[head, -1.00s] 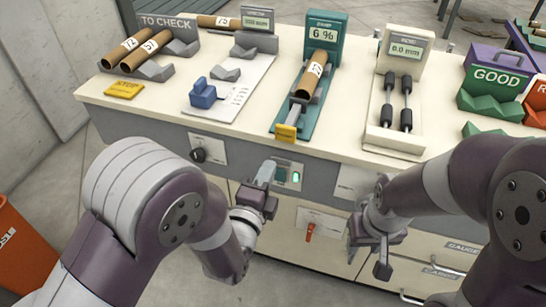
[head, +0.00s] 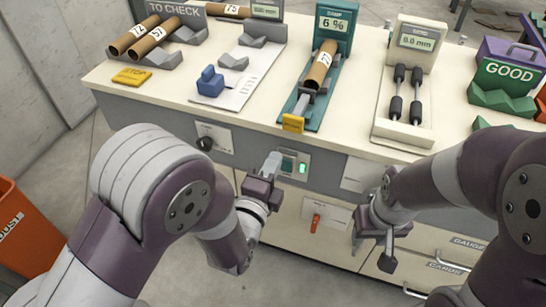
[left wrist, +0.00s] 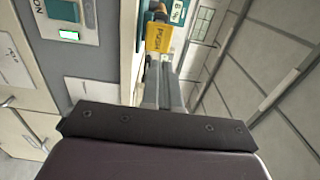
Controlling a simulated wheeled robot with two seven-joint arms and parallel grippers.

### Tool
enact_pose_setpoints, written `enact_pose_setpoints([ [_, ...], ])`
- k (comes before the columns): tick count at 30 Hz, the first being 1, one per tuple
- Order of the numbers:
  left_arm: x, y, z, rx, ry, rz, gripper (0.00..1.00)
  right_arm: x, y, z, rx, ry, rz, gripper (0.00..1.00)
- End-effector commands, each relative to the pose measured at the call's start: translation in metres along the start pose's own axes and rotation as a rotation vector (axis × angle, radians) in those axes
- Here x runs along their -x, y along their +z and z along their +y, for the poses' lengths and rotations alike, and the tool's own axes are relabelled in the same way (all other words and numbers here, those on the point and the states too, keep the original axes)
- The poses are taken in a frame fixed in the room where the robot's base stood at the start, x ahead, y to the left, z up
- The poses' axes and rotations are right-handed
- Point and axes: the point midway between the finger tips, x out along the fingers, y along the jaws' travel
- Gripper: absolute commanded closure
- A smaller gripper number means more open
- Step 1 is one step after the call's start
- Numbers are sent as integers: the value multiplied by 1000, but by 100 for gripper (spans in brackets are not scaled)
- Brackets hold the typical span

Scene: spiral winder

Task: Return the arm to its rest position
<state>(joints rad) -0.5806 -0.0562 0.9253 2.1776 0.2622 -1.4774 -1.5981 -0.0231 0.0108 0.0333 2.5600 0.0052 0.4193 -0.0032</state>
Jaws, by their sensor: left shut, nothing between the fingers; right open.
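My left gripper (head: 271,165) is shut and empty in the head view. Its fingertips are in front of the bench front, just left of the switch panel with a lit green button (head: 294,165). In the left wrist view my shut fingers (left wrist: 158,85) point toward the yellow PUSH tab (left wrist: 160,37), and the green-lit panel (left wrist: 69,34) is at the upper left. My right gripper (head: 387,250) hangs open and empty in front of the drawers at the right. I cannot tell from the head view whether the left fingertips touch the bench front.
The bench top (head: 270,100) holds a damp gauge (head: 331,40) with a cardboard tube (head: 319,66), a two-roller gauge (head: 405,95), a TO CHECK rack (head: 172,62) with tubes, and a GOOD rack (head: 503,98). An orange bin (head: 28,235) stands at the left. A red-handled switch (head: 315,222) is below.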

Motion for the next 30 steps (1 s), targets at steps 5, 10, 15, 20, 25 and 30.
enact_pose_setpoints([
  [5, 0, 0, 0, 0, 0, 0, 100, 0, 0, 0, 0, 0, 0, 57],
  [10, 5, -3, 37, 235, 182, -5, 100, 0, 0, 0, 0, 0, 0, 57],
  [15, 53, -3, 113, 788, 753, -265, 100, 0, 0, 0, 0, 0, 0, 57],
  [20, 112, 28, 124, 1121, 1035, -733, 100, 0, 0, 0, 0, 0, 0, 57],
  [25, 168, 72, 97, 1333, 1098, -1221, 100, 0, 0, 0, 0, 0, 0, 57],
  [30, 169, 121, 39, 1475, 949, -1348, 100, 31, -3, 0, 0, 0, -2, 57],
])
